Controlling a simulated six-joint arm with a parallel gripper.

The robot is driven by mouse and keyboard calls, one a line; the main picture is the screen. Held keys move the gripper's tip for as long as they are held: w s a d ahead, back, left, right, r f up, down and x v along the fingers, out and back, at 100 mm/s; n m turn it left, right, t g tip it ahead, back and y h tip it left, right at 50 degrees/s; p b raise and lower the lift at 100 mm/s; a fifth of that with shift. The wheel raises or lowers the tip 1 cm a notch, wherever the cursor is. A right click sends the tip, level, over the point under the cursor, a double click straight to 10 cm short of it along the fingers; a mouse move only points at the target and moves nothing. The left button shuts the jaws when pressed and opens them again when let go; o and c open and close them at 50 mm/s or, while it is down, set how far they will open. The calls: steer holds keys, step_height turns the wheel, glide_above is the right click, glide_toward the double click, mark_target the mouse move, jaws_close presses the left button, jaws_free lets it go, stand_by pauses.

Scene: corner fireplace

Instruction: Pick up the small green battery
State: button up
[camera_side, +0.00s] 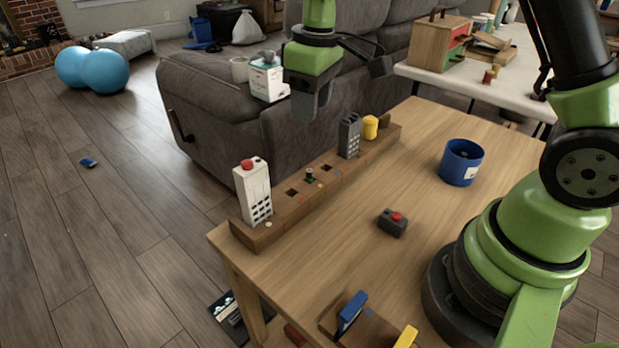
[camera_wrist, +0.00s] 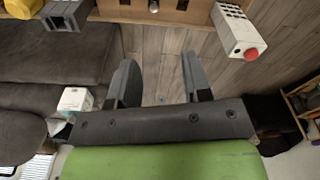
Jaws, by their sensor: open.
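A small dark green item, probably the green battery (camera_side: 310,176), stands in the long wooden block (camera_side: 262,236) on the table, among square holes. A small dark item at the top edge of the wrist view (camera_wrist: 153,5) may be the same battery; it is too cut off to tell. My gripper (camera_side: 343,88) hangs above and behind the block in the side view, apart from the battery. In the wrist view, my gripper (camera_wrist: 158,62) has its fingers spread with only floor seen between them.
A white block with a red button (camera_side: 253,190) stands at the block's near end, a grey tower (camera_side: 349,136) and yellow cylinder (camera_side: 370,127) at its far end. A blue cup (camera_side: 461,162) and dark box with a red button (camera_side: 392,222) stand on the table (camera_side: 350,255). A sofa (camera_side: 225,90) is behind.

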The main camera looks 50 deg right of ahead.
steer(key=n+g, duration=0.1)
glide_above(309, 169)
step_height(309, 169, down, 8)
steer(key=shift+w+a+f, duration=0.1)
steer(key=shift+w+f, duration=0.05)
steer(key=shift+f, duration=0.1)
steer(key=shift+s+f, duration=0.2)
steer(key=shift+f, duration=2.85)
jaws_close()
